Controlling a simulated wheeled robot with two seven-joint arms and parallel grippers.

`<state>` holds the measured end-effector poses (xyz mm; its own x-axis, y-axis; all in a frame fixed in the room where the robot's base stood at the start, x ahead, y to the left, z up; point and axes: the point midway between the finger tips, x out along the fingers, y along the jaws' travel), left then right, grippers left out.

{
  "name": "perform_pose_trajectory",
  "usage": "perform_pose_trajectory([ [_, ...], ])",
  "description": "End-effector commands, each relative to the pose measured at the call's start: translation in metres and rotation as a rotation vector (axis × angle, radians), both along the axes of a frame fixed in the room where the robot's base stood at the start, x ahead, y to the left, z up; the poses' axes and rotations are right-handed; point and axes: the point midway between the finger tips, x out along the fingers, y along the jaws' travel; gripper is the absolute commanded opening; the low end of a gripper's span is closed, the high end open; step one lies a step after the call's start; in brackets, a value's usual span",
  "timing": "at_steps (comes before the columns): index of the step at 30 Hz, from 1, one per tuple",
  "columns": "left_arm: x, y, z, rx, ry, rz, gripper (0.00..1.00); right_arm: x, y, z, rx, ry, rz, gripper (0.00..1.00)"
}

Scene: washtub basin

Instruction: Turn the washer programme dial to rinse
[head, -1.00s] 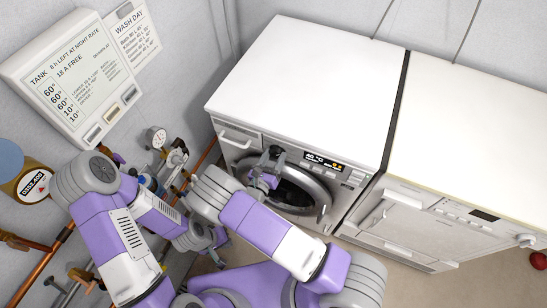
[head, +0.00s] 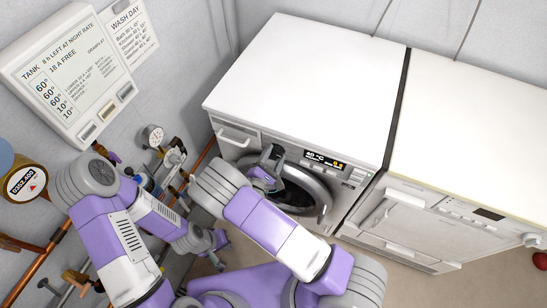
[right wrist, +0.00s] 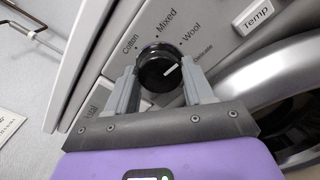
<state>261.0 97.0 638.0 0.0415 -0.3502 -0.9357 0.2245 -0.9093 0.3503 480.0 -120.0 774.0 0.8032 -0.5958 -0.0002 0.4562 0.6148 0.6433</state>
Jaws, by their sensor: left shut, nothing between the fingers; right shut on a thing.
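The washer (head: 240,165) is white with a round door, and its display reads 40 °C. Its black programme dial (right wrist: 158,72) shows in the right wrist view, with Cotton, Mixed, Wool and Delicate printed around it. The dial's white mark points to the upper right, roughly towards Delicate. A rinse label is not visible. My right gripper (right wrist: 160,82) is shut on the dial, one finger on each side. In the head view my right gripper (head: 268,165) is at the washer front, and my arm hides part of the panel. My left gripper (head: 220,240) is shut and empty, low and left of the washer.
A second white appliance (head: 420,220) stands to the right of the washer. Pipes, valves and a gauge (head: 153,135) are on the left wall, below a tank panel (head: 75,75). A Temp button (right wrist: 258,14) lies right of the dial.

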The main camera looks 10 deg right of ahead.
Motion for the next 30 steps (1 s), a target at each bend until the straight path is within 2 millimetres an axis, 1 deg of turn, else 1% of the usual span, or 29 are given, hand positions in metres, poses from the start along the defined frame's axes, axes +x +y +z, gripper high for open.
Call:
perform_pose_trajectory([
  [17, 0.0, 0.0, -0.037, 0.0, 0.0, 0.0, 0.0, 0.0, -0.001, -0.003, 0.44, -0.33, -0.001, 0.22],
  [30, 0.0, 0.0, -0.078, 0.0, 0.0, 0.0, 0.0, 0.0, -0.001, -0.005, 0.777, -0.579, -0.001, 0.22],
])
